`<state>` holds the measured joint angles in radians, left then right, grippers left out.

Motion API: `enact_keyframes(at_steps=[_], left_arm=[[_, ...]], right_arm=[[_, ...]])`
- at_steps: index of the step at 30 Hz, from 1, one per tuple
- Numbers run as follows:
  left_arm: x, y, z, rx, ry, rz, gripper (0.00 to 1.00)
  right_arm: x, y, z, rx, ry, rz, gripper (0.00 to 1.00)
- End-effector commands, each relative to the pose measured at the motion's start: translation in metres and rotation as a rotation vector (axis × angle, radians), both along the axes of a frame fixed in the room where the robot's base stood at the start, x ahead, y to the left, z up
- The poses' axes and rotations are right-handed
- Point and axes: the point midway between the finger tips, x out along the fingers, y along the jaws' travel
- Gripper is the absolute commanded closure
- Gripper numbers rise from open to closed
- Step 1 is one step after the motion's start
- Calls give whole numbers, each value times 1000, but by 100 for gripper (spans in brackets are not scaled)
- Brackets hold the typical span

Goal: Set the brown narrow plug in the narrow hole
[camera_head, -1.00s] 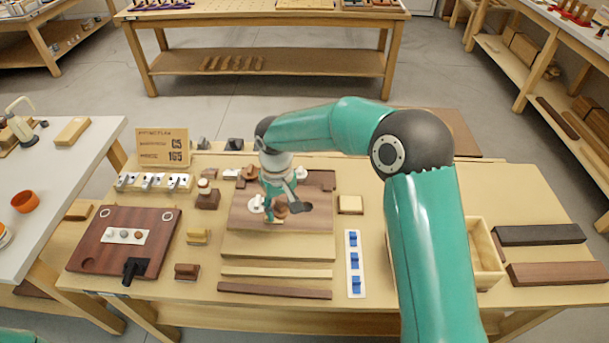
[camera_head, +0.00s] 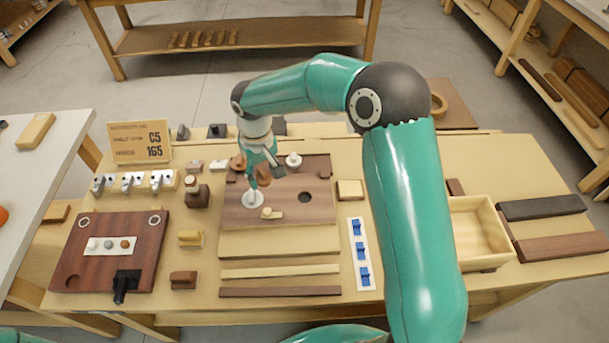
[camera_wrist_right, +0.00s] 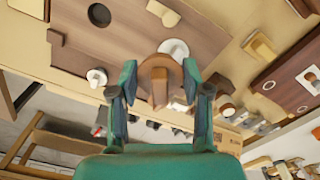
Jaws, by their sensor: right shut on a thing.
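My right gripper (camera_head: 260,180) is over the left part of the dark brown board (camera_head: 318,212). It is shut on a brown plug with a rounded head, which shows between the fingers in the wrist view (camera_wrist_right: 158,82). The plug appears to be above the board, close to a white round piece (camera_head: 252,199); whether they touch I cannot tell. A dark round hole (camera_head: 305,197) is open to the right of the gripper, and it also shows in the wrist view (camera_wrist_right: 99,14). I cannot tell which opening is the narrow hole. My left gripper is out of view.
A cream plug (camera_head: 271,213) and a white knob (camera_head: 293,161) are on the board. Small brown and yellow blocks stand to its left, near a dark red panel (camera_head: 85,263). A strip with blue pieces (camera_head: 358,255) and an open wooden box (camera_head: 480,261) are to the right.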

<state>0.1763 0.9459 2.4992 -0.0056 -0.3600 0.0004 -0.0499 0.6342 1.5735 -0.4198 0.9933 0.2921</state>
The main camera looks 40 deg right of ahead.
Motion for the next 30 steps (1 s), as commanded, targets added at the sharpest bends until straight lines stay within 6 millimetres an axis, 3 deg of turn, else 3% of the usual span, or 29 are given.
enact_keyframes(at_steps=[1,6,12,20,30], left_arm=[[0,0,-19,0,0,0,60],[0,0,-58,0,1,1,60],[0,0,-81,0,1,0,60],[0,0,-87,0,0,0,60],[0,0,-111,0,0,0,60]], right_arm=[[-2,-14,-15,0,-1,-9,71],[-13,-61,-37,1,-1,-20,71],[-26,-97,-48,1,1,-22,71],[-29,-103,-55,1,2,-20,71],[-28,-103,-85,1,1,-20,71]])
